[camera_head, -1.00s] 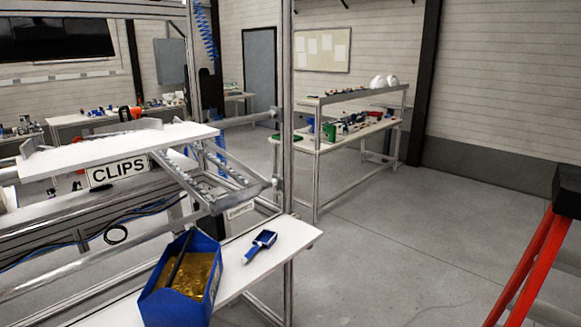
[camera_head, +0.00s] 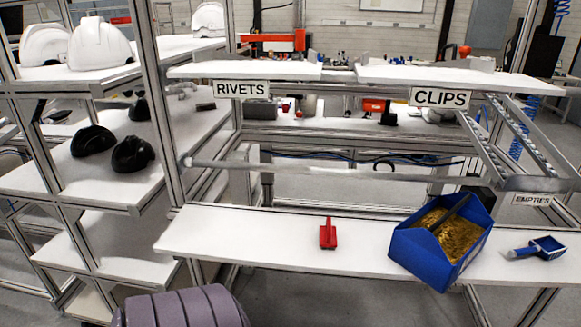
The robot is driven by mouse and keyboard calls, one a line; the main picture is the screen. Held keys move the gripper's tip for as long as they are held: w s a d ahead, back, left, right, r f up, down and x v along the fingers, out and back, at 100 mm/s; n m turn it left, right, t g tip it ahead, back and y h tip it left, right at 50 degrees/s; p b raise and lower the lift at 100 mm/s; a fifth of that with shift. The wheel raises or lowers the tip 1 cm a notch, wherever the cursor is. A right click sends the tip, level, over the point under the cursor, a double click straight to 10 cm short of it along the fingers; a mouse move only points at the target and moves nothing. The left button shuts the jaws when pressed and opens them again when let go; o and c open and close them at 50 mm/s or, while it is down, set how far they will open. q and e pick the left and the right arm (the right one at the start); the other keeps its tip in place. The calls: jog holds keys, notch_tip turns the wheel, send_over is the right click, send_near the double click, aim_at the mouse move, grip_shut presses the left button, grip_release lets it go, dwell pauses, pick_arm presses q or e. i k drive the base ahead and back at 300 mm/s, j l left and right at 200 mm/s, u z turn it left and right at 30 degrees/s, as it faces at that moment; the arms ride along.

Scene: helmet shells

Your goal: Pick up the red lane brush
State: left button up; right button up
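The red lane brush (camera_head: 328,234) is a small red item on the white lower shelf (camera_head: 270,238), left of the blue bin. It lies with its narrower end towards the back and nothing touches it. Neither of my grippers shows in the head view, so I cannot see whether they are open or shut.
A blue bin (camera_head: 417,258) of brass-coloured pieces and a blue scoop (camera_head: 540,248) sit on the shelf to the right. RIVETS (camera_head: 242,89) and CLIPS (camera_head: 440,98) signs hang above. A rack with white helmets (camera_head: 99,44) and dark shells (camera_head: 132,154) stands left. A purple ribbed object (camera_head: 182,308) is at the bottom.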

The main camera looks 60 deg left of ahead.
aim_at(328, 234)
jog(key=u, duration=1.65)
